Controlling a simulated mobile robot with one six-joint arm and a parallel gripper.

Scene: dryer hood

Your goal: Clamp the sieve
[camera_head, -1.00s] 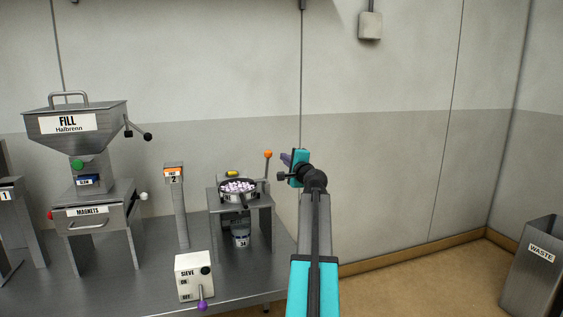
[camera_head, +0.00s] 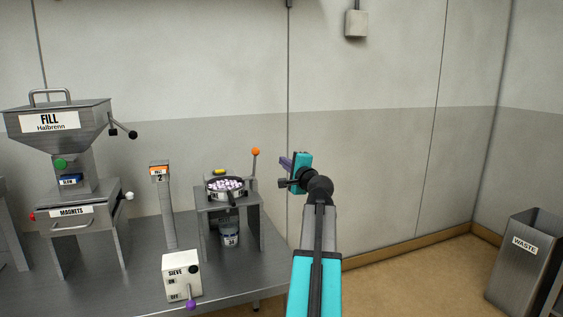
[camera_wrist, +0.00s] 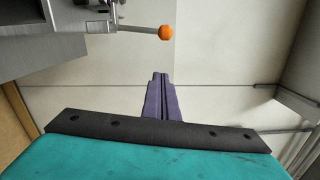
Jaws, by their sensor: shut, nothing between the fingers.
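The sieve (camera_head: 226,195) is a round dark-rimmed pan holding pale purple-white pieces, on a small metal stand right of the middle of the bench. A lever with an orange knob (camera_head: 255,152) stands upright at the stand's right side. In the wrist view the orange knob (camera_wrist: 166,32) shows at top centre, on a rod coming from the left. My gripper (camera_head: 285,162) is right of the knob, apart from it, with its purple fingers pointing left. In the wrist view the fingers (camera_wrist: 159,78) are together with nothing between them.
A white SIEVE switch box (camera_head: 181,277) with a purple knob is at the bench front. A small container (camera_head: 229,234) sits under the stand. The FILL hopper (camera_head: 57,122) and MAGNETS drawer (camera_head: 73,214) are left. A WASTE bin (camera_head: 525,258) stands far right.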

